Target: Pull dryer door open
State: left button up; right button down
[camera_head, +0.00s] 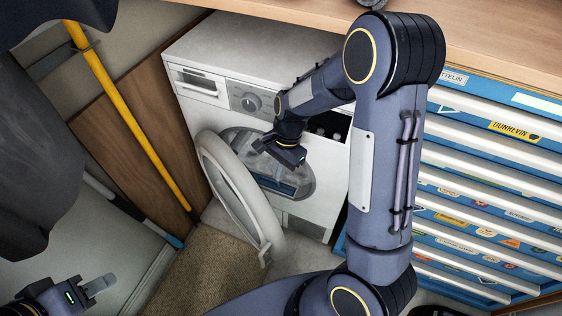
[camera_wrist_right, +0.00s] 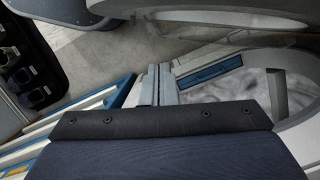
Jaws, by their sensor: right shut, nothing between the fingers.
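The dryer (camera_head: 210,100) is a white front-loading machine with a round dial. Its round door (camera_head: 222,180), a pale ring, stands swung out to the left of the drum opening (camera_head: 297,180). My right gripper (camera_head: 264,145) is in front of the upper part of the opening, to the right of the door and apart from its rim. In the right wrist view its fingers (camera_wrist_right: 158,84) are together and empty, with the opening's rim (camera_wrist_right: 285,115) to the right. My left gripper (camera_head: 95,287) is low at the left, far from the door; its finger gap is unclear.
A blue drawer chest (camera_head: 480,150) with stickers stands right of the dryer. A wooden worktop (camera_head: 270,15) runs above. A yellow pole (camera_head: 130,115) leans at the left by a wooden panel (camera_head: 135,155). Brown carpet (camera_head: 205,265) lies before the door.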

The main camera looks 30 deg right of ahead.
pick_arm(q)
jog(key=shift+f, duration=0.1)
pick_arm(e)
jog(key=shift+a+f, duration=0.1)
jog(key=shift+f, duration=0.35)
jog(key=shift+s, duration=0.1)
